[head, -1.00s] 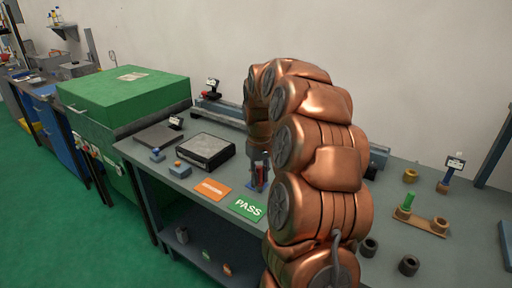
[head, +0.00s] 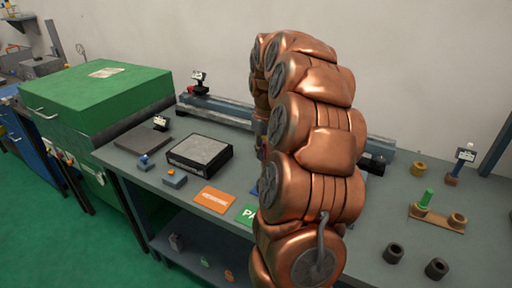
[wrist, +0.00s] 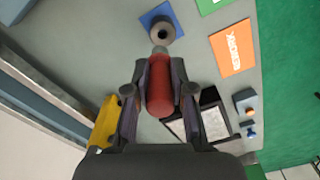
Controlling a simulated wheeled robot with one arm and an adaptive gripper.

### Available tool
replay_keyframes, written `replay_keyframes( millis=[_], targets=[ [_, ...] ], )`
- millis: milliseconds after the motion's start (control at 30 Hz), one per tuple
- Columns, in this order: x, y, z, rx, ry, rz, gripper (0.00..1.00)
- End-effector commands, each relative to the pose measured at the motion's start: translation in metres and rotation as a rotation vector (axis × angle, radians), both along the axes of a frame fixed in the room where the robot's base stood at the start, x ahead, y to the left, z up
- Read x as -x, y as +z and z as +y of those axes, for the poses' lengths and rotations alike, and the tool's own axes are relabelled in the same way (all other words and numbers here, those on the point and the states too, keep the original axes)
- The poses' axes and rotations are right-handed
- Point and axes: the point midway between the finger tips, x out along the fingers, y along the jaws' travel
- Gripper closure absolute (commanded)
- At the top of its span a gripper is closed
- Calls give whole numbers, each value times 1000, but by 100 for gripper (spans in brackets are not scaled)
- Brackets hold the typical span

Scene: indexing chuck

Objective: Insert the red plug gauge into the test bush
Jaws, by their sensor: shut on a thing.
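My gripper (wrist: 158,88) is shut on the red plug gauge (wrist: 160,92) in the wrist view. The gauge's grey end points away from the wrist, toward the test bush. The test bush (wrist: 162,27) is a dark grey ring with an open hole, on a blue square base (wrist: 147,17). The gauge's end shows just below the bush in the picture and is not in its hole. The height between them cannot be told.
An orange card (head: 214,198) and a partly hidden green PASS card (head: 246,214) lie on the bench. A black-framed plate (head: 200,150) stands behind them. At right are a green plug (head: 426,198) in a brown stand and dark rings (head: 393,253). A yellow part (wrist: 104,124) shows beside my gripper.

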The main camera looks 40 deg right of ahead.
Motion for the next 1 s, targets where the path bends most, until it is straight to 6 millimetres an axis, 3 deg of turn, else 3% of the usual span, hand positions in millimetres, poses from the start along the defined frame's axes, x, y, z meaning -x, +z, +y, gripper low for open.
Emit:
replay_keyframes(
  millis=[500,1000],
  targets=[
    [-2,-2,6,1,13,-2,100],
    [-1,-39,6,0,10,0,100]
  ],
)
